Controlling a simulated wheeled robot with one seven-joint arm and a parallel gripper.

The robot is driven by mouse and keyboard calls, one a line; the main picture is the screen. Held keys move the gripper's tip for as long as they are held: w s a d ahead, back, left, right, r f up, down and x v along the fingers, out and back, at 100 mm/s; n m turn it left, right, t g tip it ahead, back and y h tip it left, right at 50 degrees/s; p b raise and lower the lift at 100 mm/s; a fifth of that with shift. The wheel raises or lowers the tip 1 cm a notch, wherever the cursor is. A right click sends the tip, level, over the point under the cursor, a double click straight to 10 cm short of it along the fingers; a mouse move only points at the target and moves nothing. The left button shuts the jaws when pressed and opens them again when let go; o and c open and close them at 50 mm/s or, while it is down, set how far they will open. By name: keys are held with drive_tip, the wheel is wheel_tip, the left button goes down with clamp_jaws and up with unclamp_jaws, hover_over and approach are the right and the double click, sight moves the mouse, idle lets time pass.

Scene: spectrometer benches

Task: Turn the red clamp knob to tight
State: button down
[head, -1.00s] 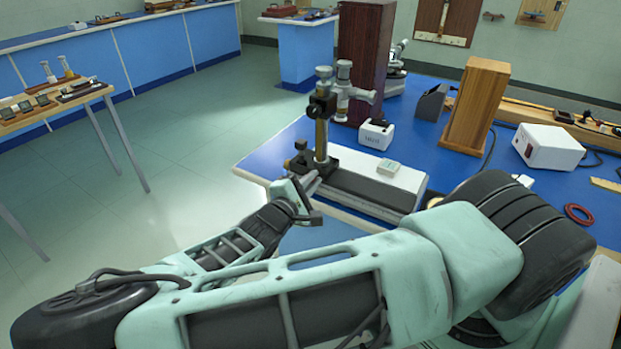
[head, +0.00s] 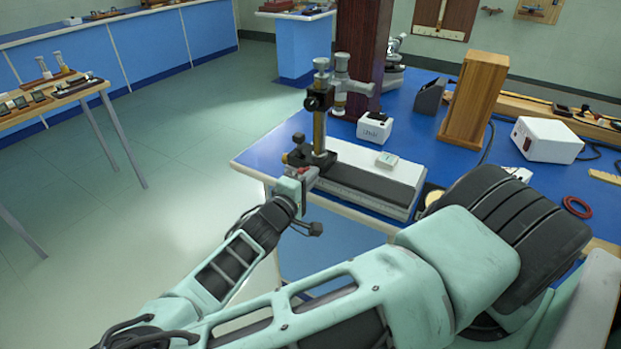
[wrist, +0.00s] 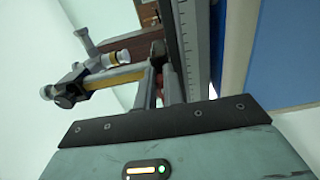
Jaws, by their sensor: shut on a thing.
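The red clamp knob (wrist: 160,84) shows only as a small patch of red between my fingers in the wrist view; its turn position cannot be read. My gripper (wrist: 161,90) is shut on it. In the head view my gripper (head: 304,176) is at the near left end of the instrument base, low beside the foot of the upright. The instrument (head: 319,132) has a brass column with a horizontal microscope tube on top. It also shows lying sideways in the wrist view (wrist: 112,80).
The instrument stands at the left corner of a blue bench (head: 262,155). A small white box (head: 374,129), a wooden block (head: 474,102) and a white power unit (head: 546,139) stand behind and to the right. A ruler scale (wrist: 190,45) runs close to my fingers. Open floor lies left.

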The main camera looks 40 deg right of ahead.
drive_tip(key=shift+w+a+f, duration=0.1)
drive_tip(key=shift+a+f, duration=0.05)
drive_tip(key=c, duration=1.5)
unclamp_jaws()
drive_tip(key=b+v, duration=0.2)
drive_tip(key=v, duration=1.5)
drive_tip(key=shift+a+b, duration=0.15)
drive_tip(key=shift+b, duration=0.15)
